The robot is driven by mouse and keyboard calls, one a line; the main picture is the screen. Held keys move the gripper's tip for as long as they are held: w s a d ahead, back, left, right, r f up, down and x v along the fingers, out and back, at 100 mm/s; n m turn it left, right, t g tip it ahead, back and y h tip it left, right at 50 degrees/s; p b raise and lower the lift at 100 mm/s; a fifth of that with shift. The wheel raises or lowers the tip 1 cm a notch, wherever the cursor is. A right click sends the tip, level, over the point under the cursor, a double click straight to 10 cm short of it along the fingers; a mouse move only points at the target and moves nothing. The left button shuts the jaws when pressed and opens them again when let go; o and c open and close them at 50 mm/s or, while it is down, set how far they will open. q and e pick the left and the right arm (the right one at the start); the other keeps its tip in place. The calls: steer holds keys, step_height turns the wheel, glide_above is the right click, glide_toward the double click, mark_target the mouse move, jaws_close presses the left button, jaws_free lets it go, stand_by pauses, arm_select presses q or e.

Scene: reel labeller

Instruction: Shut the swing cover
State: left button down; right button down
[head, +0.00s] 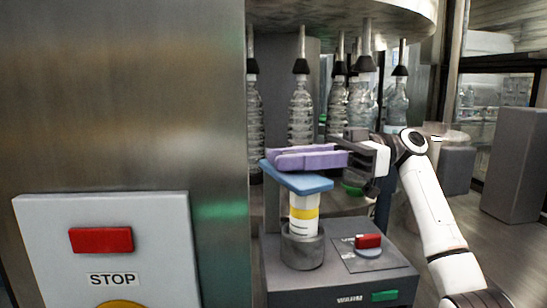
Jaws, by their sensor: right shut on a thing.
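A flat blue piece (309,184), possibly the swing cover, sits level above a white cylinder (303,203) with a yellow band. The cylinder stands upright in a grey round holder (301,251) on a grey machine. My right gripper (273,157) reaches in from the right. Its two long lilac fingers lie nearly together just above the blue piece. They are shut, apparently on a part of the blue piece, but the grip itself is hidden. I cannot tell the cover's hinge or how far it is open. My left gripper is not in view.
The grey machine (284,283) has a red button (368,241) and a green one (385,296). Several clear bottles (301,112) hang behind it. A steel cabinet (130,95) with a STOP panel (165,255) fills the left.

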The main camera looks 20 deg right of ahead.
stand_by(0.5)
steer(key=c, duration=1.5)
jaws_free()
steer(key=shift+d, duration=0.1)
steer(key=d+b, duration=0.1)
steer(key=d, duration=0.9)
steer(key=shift+d, duration=0.15)
steer(key=shift+f, duration=0.1)
